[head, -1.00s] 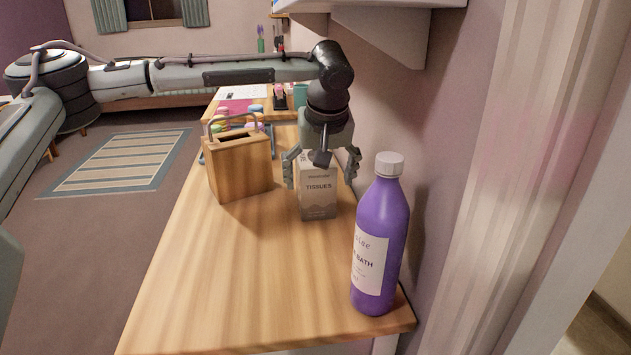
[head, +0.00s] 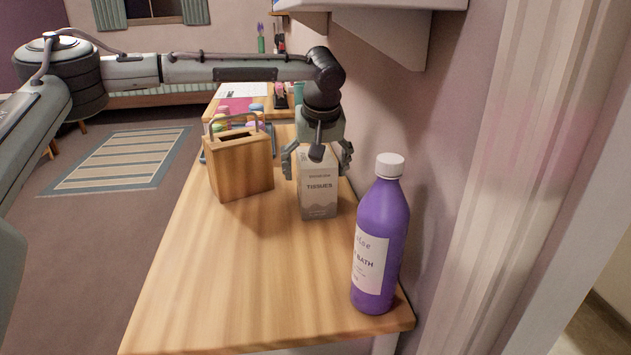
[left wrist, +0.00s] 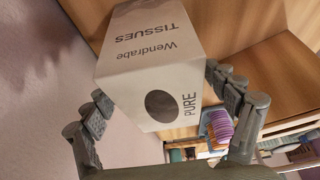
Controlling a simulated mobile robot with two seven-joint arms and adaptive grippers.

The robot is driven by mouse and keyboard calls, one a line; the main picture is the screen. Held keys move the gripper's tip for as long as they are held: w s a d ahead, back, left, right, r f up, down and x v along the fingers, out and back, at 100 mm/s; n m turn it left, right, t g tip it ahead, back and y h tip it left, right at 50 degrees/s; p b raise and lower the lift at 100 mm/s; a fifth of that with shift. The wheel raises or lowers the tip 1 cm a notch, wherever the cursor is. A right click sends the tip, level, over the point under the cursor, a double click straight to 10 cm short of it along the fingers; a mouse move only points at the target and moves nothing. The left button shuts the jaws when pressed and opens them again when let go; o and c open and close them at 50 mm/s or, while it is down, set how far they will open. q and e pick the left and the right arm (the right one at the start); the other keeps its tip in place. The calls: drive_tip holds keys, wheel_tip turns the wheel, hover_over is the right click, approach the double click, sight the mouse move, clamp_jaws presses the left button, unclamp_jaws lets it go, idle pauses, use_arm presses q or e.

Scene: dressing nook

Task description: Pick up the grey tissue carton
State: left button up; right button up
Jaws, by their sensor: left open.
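The grey tissue carton (head: 319,195) stands upright on the wooden tabletop (head: 225,290), between a wooden box and a purple bottle. My left gripper (head: 317,170) is open at the carton's upper part, with a finger to either side. In the left wrist view the carton (left wrist: 155,60) fills the upper middle and reaches in between the open fingers of the left gripper (left wrist: 165,110). Its dark oval opening faces the camera. I cannot tell whether the fingers touch it. My right gripper is in neither view.
A wooden box with a metal handle (head: 240,165) stands just left of the carton. A purple bottle (head: 382,245) stands at the near right. The wall (head: 440,170) runs close along the right side. The front left of the tabletop is clear.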

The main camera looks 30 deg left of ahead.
use_arm(q)
drive_tip(key=shift+f+p, duration=0.25)
drive_tip(key=shift+p, duration=0.05)
idle(0.4)
drive_tip(key=c, duration=1)
drive_tip(key=shift+c, duration=0.2)
